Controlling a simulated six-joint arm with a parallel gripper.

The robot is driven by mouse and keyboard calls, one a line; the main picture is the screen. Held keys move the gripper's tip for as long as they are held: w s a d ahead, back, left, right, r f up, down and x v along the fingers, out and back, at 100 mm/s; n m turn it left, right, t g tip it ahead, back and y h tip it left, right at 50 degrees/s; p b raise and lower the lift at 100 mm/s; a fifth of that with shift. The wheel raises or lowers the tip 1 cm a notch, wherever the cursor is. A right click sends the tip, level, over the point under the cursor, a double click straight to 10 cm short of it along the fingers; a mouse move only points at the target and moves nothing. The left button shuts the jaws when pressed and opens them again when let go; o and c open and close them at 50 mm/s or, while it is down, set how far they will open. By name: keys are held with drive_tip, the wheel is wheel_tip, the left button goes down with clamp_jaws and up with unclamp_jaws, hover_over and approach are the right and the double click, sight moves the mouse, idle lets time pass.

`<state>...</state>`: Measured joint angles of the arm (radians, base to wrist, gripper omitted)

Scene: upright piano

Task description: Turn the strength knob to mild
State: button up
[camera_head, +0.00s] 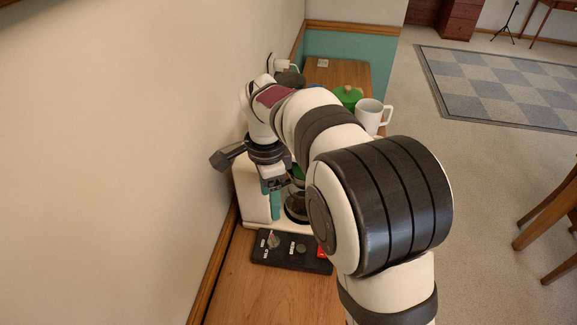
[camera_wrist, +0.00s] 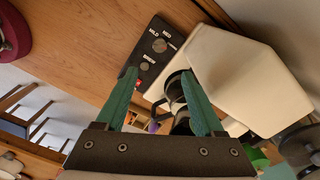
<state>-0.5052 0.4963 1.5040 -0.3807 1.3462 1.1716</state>
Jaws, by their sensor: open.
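The strength knob (camera_head: 273,241) is a small grey knob at the left end of the black control panel (camera_head: 283,259), in front of the white coffee machine (camera_head: 250,190). In the wrist view, the knob (camera_wrist: 159,45) sits beside white lettering, with MILD and MED readable; its exact pointing direction is too small to tell. My gripper (camera_head: 274,200) is above the panel and close to the machine's front.
A second round knob (camera_wrist: 145,66) and a red switch (camera_wrist: 138,83) share the panel. A dark carafe (camera_head: 296,206) stands in the machine. A white mug (camera_head: 370,116) and a green-lidded pot (camera_head: 348,96) stand behind. Bare wood lies in front; the wall is close at left.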

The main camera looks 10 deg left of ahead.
sight(274, 239)
wheel_tip(274, 239, down, 16)
drive_tip(key=shift+r, duration=0.25)
clamp_jaws()
idle(0.3)
